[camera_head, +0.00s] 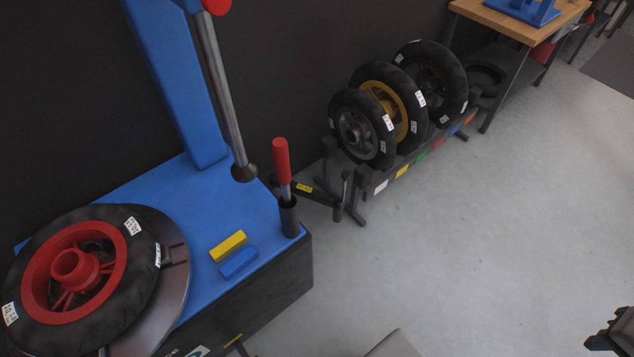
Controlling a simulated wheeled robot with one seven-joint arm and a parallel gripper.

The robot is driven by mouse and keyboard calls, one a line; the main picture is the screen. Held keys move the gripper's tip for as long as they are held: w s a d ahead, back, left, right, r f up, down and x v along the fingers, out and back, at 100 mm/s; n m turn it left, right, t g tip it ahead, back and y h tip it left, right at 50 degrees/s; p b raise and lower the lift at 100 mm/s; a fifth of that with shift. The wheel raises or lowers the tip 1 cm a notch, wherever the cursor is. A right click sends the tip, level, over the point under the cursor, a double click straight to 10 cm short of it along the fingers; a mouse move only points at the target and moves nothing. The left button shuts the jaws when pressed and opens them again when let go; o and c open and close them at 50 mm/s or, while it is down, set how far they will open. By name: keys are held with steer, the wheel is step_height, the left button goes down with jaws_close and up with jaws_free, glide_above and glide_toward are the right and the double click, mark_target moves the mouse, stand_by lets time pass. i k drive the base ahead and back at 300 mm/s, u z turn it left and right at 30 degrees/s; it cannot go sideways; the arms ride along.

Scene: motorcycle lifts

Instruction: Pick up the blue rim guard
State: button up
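The blue rim guard (239,263) is a small block lying on the blue top of the tire machine (190,205), near its front right edge. A yellow block (228,246) of similar shape lies right behind it, nearly touching. A dark ridged part at the lower right edge looks like my gripper (608,336). It is cut off by the picture edge, far to the right of the blue guard. Its opening cannot be made out. The blue guard is uncovered and nothing holds it.
A tire with a red rim (130,283) lies on the machine's turntable. A red-handled tool (282,165) stands in a holder right of the guards. A steel post (222,90) hangs above the top. A tire rack (420,160) stands behind; floor at right is clear.

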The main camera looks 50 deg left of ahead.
mark_target(235, 264)
steer(key=i, duration=0.4)
steer(key=u, duration=4.4)
steer(key=i, duration=0.45)
steer(key=u, duration=0.05)
